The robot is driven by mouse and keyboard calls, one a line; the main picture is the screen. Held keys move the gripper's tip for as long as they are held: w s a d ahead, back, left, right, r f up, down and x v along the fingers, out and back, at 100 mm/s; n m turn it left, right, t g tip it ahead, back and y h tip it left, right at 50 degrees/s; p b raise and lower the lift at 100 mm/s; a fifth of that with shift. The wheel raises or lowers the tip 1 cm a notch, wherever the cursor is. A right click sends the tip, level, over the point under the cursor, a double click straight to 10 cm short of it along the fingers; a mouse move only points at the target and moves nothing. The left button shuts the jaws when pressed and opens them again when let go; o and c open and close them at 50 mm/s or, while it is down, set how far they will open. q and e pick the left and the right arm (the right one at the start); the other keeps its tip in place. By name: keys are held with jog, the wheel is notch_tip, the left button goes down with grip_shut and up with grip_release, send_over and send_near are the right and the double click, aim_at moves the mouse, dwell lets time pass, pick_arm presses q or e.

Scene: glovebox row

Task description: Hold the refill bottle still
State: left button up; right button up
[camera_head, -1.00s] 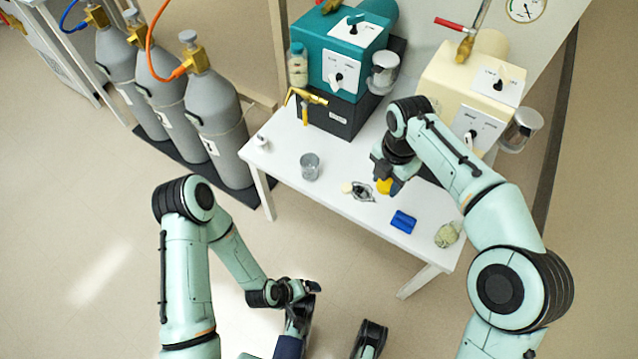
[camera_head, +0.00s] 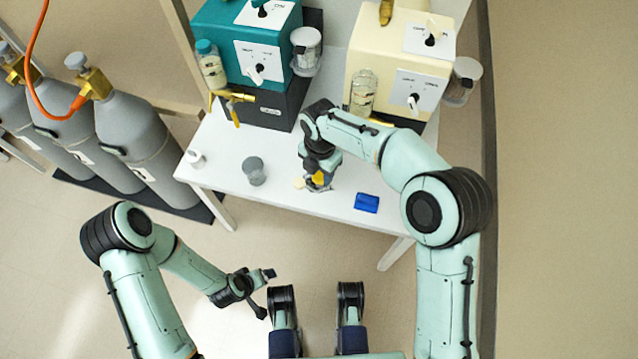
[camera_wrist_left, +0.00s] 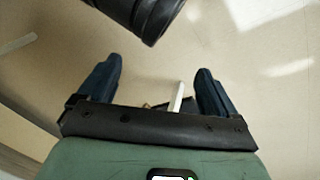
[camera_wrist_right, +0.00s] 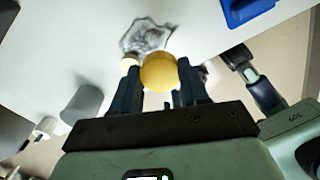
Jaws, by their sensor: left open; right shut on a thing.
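My right gripper (camera_head: 318,180) is shut on a small yellow round thing (camera_wrist_right: 158,72), low over the white table; it also shows in the right wrist view (camera_wrist_right: 158,78). Just beyond it lies a clear, crumpled-looking piece (camera_wrist_right: 148,37), partly hidden in the head view. I cannot tell which thing is the refill bottle. A teal-capped bottle (camera_head: 210,65) is at the left side of the teal machine, and a clear bottle (camera_head: 363,93) stands against the cream machine. My left gripper (camera_head: 266,292) is open and empty, off the table's front edge; its spread fingers show in the left wrist view (camera_wrist_left: 158,88).
The white table (camera_head: 225,150) also holds a grey cup (camera_head: 254,171), a blue block (camera_head: 367,203) and a small white piece (camera_head: 195,158). The teal machine (camera_head: 215,30) and cream machine (camera_head: 370,45) stand behind. Grey gas cylinders (camera_head: 135,130) stand at left.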

aim_at(320, 189)
jog(key=shift+f, duration=0.8)
notch_tip(320, 189, down, 5)
jog(key=shift+f+b, duration=0.1)
jog(key=shift+b, duration=0.65)
pick_arm(q)
jog(key=f, duration=0.1)
jog(key=s+a+f, duration=0.1)
jog(key=shift+f+g, duration=0.3)
jog(key=shift+f, duration=0.05)
pick_arm(e)
jog(key=shift+f, duration=0.15)
pick_arm(q)
jog(key=shift+s, duration=0.1)
pick_arm(e)
jog(key=shift+f, duration=0.1)
jog(key=shift+f, duration=0.15)
jog(key=o, duration=0.9)
pick_arm(q)
jog(key=shift+s+f, duration=0.1)
